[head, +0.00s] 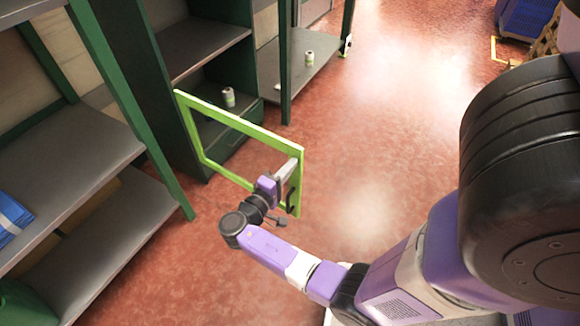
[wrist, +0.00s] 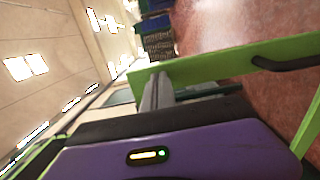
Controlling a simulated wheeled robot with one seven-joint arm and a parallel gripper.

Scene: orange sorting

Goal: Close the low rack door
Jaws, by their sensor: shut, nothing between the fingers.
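The low rack door (head: 240,122) is a light green open frame, swung out from the dark green rack (head: 165,85). Its hinge side is at the rack and its free side stands out over the floor. A dark handle (head: 291,196) is on the free side. My gripper (head: 288,170) is shut and empty, at the upper free corner of the door. In the wrist view, the shut fingers (wrist: 157,88) lie against or just beside the green door bar (wrist: 225,62), with the handle (wrist: 285,63) to the right. I cannot tell whether they touch.
Cans (head: 229,97) stand in the low compartment and on a neighbouring shelf (head: 309,59). A grey shelf unit (head: 75,195) with green posts is at the left, close to my arm. Blue crates (head: 525,18) are at the far right. The red floor (head: 365,130) beyond the door is clear.

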